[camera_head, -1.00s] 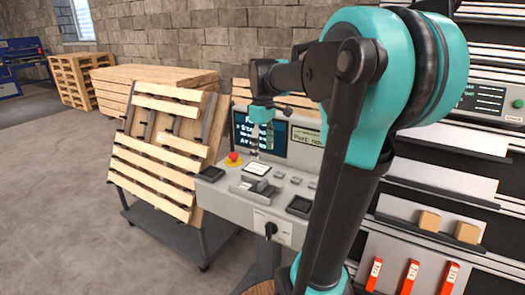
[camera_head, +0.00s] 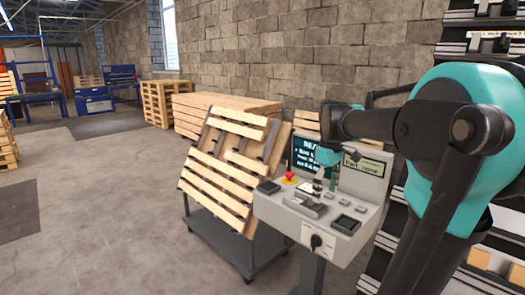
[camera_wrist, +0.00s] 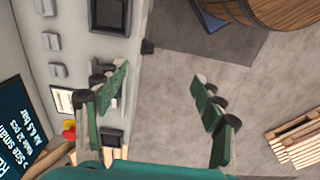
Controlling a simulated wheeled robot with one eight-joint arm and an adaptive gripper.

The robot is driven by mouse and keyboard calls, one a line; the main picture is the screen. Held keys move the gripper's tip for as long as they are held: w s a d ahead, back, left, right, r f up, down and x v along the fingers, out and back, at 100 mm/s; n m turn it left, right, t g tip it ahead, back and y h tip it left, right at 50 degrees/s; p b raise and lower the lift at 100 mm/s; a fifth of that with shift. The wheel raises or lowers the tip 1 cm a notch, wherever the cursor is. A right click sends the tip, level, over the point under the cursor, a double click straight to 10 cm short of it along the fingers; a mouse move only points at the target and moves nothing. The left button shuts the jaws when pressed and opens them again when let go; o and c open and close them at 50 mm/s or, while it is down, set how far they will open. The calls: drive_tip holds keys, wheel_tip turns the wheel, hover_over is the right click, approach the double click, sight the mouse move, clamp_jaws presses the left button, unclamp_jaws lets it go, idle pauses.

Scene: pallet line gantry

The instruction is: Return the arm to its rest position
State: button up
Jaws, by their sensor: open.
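My gripper (camera_wrist: 160,82) is open and empty in the wrist view, its two green fingers spread well apart. The left finger overlaps the grey control console (camera_wrist: 65,12) in the picture; the right finger is over bare floor. In the head view my teal and black arm reaches in from the right, bent at a large joint. Its end hangs over the console (camera_head: 345,240), with the fingers small and hard to make out. Whether they touch the console cannot be told.
The console bears a red button (camera_head: 289,177) and screens. A slatted pallet (camera_head: 220,175) leans on a cart (camera_head: 228,248) left of it. A rack (camera_head: 495,28) stands right. A barrel (camera_wrist: 268,12) shows in the wrist view.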

drive_tip(key=s+f+m+t, duration=0.2)
drive_tip(key=s+f+m, duration=0.2)
drive_tip(key=s+f, duration=0.3)
drive_tip(key=s+a+f+m+t, duration=0.1)
drive_tip(key=s+f+m, duration=0.3)
drive_tip(key=f, duration=1)
drive_tip(key=s+t, duration=0.1)
drive_tip(key=s, duration=0.2)
drive_tip(key=shift+s+f+m, duration=0.3)
drive_tip(key=shift+s+f, duration=0.05)
idle(1.1)
